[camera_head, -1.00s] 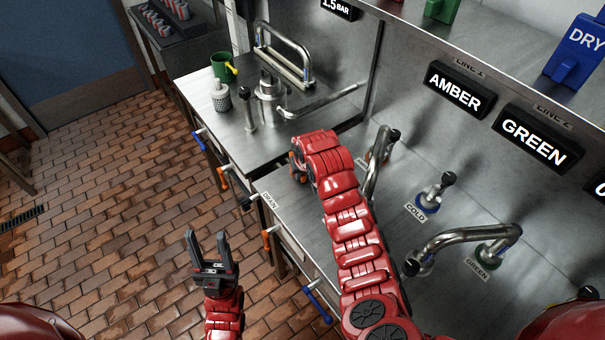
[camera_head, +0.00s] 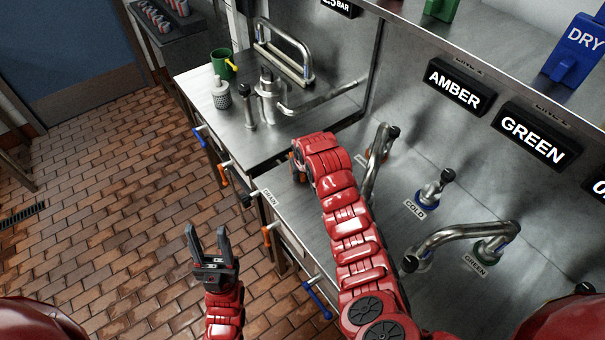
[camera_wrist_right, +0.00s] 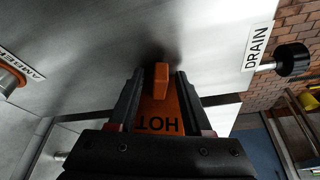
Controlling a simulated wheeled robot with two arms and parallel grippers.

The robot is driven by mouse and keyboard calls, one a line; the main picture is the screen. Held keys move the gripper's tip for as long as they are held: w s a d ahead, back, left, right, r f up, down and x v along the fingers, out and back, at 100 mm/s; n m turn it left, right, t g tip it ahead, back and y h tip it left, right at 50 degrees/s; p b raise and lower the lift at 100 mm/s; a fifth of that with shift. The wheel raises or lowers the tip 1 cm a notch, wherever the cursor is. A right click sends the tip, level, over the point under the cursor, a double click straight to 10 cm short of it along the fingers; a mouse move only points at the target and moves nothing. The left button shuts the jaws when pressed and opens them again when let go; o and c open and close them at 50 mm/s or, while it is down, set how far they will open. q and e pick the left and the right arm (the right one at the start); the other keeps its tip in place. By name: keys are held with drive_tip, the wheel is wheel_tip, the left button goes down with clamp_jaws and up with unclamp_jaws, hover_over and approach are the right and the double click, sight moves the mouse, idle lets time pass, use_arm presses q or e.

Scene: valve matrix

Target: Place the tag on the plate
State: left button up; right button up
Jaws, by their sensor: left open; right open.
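An orange tag marked HOT (camera_wrist_right: 161,110), with a raised block at its far end, lies between the fingers of my right gripper (camera_wrist_right: 160,76) in the right wrist view. The fingers stand open on either side of it, over a steel surface. I cannot tell whether they touch the tag. In the head view my right arm's red links hide most of that gripper and the tag. My left gripper (camera_head: 207,238) is open and empty above the brick floor, left of the counter. I cannot tell which surface is the plate.
Steel pipes and valves labelled COLD (camera_head: 428,196) and GREEN (camera_head: 490,245) stand on the counter right of my right arm. AMBER (camera_head: 455,88) and GREEN (camera_head: 533,134) signs hang behind. A green mug (camera_head: 222,66) stands at the back left. Coloured handles line the counter's front edge.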

drive_tip(key=shift+s+r+b, duration=0.1)
drive_tip(key=shift+r+b, duration=0.2)
drive_tip(key=shift+r, duration=0.3)
drive_tip(key=v, duration=1.1)
drive_tip(key=shift+s, duration=0.15)
